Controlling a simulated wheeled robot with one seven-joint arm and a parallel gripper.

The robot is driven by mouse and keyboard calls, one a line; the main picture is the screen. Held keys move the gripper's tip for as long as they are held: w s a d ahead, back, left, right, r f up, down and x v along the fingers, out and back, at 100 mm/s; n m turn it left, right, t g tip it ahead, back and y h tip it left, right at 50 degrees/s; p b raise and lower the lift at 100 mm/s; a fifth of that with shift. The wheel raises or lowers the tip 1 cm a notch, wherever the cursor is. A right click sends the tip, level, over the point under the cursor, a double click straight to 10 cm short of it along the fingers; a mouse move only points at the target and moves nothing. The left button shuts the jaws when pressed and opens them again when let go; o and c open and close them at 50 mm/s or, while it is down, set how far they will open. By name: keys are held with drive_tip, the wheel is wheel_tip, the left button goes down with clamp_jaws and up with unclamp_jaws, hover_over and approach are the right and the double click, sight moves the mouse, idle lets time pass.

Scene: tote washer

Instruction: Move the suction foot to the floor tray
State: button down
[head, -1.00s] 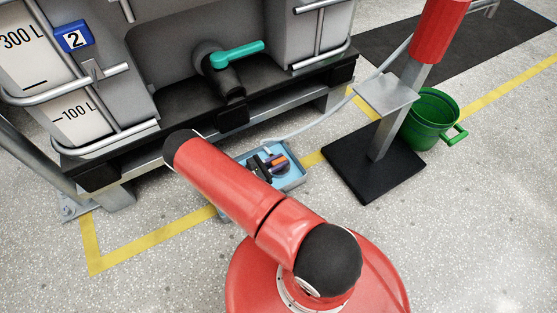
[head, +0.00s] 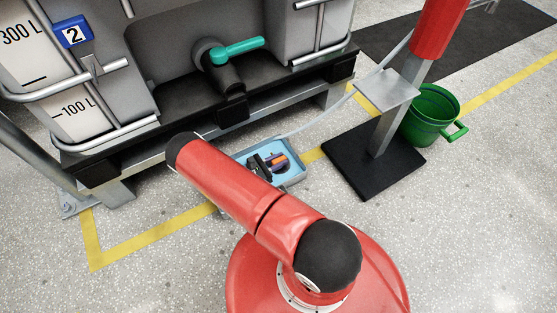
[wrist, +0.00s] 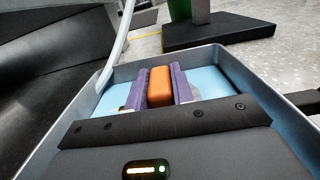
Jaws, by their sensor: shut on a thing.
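My gripper (head: 279,161) is shut on an orange block-like part (wrist: 160,85), which I take to be the suction foot (head: 278,157). Its purple fingers press on the left and right sides of the orange part in the wrist view. The floor tray (wrist: 280,112) has a grey rim and a light blue inside; it also shows in the head view (head: 297,175), on the floor in front of the tank. The gripper and the orange part are over or within the tray. The underside of the part is hidden, so I cannot tell whether it touches the tray bottom.
A pale hose (head: 325,122) runs from the red-topped post (head: 390,120) down to the tray's back side. A large tank (head: 170,50) with a teal-handled valve (head: 236,51) stands behind. A green bucket (head: 430,115) is at the right.

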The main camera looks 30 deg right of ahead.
unclamp_jaws()
idle(0.7)
drive_tip(key=shift+a, duration=0.1)
drive_tip(key=shift+a, duration=1.2)
drive_tip(key=shift+d, duration=0.1)
drive_tip(key=shift+d, duration=1.05)
drive_tip(key=shift+a, duration=0.1)
